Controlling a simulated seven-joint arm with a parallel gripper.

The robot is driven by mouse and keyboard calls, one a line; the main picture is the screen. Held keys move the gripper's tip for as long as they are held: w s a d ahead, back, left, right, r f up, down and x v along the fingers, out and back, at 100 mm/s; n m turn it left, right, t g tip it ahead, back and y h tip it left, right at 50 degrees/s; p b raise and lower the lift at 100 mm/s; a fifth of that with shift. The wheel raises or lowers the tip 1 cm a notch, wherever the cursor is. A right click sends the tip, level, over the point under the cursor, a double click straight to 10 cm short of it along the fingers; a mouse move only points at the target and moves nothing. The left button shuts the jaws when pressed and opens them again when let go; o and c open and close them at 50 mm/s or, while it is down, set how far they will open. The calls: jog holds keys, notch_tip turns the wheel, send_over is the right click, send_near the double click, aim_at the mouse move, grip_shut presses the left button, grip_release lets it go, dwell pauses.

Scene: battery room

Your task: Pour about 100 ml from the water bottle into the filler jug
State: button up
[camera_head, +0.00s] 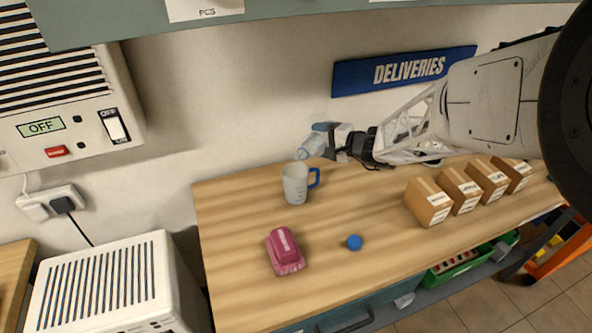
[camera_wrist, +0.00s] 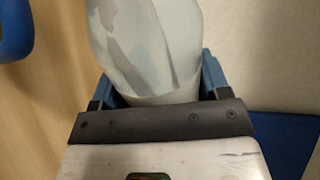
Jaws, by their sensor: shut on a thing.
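The water bottle (camera_head: 310,146), clear and pale, is held tilted in my gripper (camera_head: 328,138) at the back of the bench. Its lower-left end is close above and behind the filler jug in the head view. In the wrist view the bottle (camera_wrist: 145,45) fills the space between the blue fingers of my gripper (camera_wrist: 158,85). The filler jug (camera_head: 294,184), grey-white with a blue handle on its right, stands upright on the bench. Part of a blue loop, likely its handle (camera_wrist: 14,30), shows in the wrist view. I cannot tell whether water is flowing or the jug's level.
The wooden bench (camera_head: 235,235) has a blue cap (camera_head: 354,242) and a pink brush-like item (camera_head: 285,250) near the front. Several cardboard boxes (camera_head: 428,202) stand in a row at the right. A blue deliveries sign (camera_head: 405,69) is on the wall behind. The bench's left part is clear.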

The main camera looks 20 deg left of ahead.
jog(key=shift+r+n, duration=0.3)
jog(key=shift+r, duration=0.15)
jog(key=shift+w+r, duration=0.15)
jog(key=shift+w, duration=0.3)
jog(key=shift+r+n, duration=0.35)
jog(key=shift+n, duration=0.05)
dwell(1.8)
jog(key=shift+w+d+f+m+g, duration=0.1)
jog(key=shift+w+f+m+g, duration=0.1)
jog(key=shift+f+m, duration=0.65)
jog(key=shift+w+f+m+g, duration=0.1)
jog(key=shift+f+m+g, duration=0.1)
jog(key=shift+f+m, duration=0.6)
jog(key=shift+f, duration=0.35)
jog(key=shift+w+f, duration=0.1)
jog(key=shift+s+m+g, duration=0.2)
jog(key=shift+m+g, duration=0.05)
jog(key=shift+g, duration=0.05)
dwell(1.2)
